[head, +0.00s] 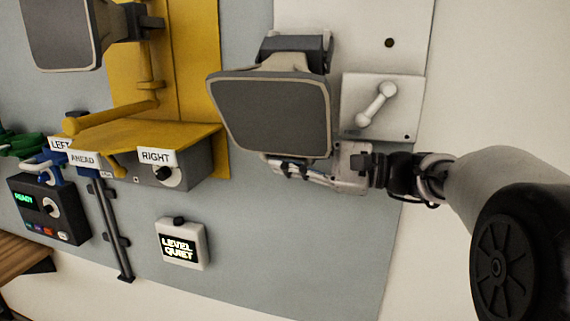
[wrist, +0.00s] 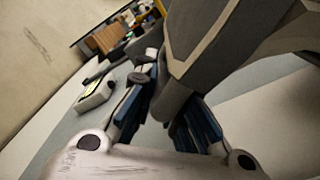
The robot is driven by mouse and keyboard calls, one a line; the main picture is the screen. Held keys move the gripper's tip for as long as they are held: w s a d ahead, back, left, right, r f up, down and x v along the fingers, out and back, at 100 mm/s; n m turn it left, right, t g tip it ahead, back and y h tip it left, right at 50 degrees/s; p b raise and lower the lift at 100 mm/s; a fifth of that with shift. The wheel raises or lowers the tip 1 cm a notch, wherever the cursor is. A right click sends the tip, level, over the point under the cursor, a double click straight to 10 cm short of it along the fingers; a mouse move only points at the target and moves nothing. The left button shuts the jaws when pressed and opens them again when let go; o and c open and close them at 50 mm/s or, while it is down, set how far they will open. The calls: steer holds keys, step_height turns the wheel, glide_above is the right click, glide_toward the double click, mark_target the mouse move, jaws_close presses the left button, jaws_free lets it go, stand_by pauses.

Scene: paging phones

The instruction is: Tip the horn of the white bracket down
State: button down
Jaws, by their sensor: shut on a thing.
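The white bracket (head: 350,45) is fixed to the wall panel right of centre in the head view. Its horn (head: 270,112) has a dark grey mouth with a pale rim, facing outward. A white lever (head: 376,103) sits on a square plate to the horn's right. My gripper (head: 278,168) reaches in from the right, just below the horn's lower rim. In the wrist view the horn (wrist: 208,48) fills the upper right, and its lower edge lies between my blue-padded fingers (wrist: 163,105). My gripper is shut on that edge; the exact contact is partly hidden.
A yellow bracket (head: 195,60) with another horn (head: 62,34) is at left. Below it are a RIGHT knob box (head: 170,172), a READY box (head: 48,208) and a grey post (head: 108,230).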

steer(key=c, duration=1.9)
jaws_free()
steer(key=shift+o, duration=1.2)
steer(key=shift+d, duration=0.3)
steer(key=shift+o, duration=0.3)
steer(key=v, duration=1.1)
steer(key=shift+s+d, duration=0.15)
steer(key=shift+d, duration=0.2)
steer(key=shift+a, duration=0.2)
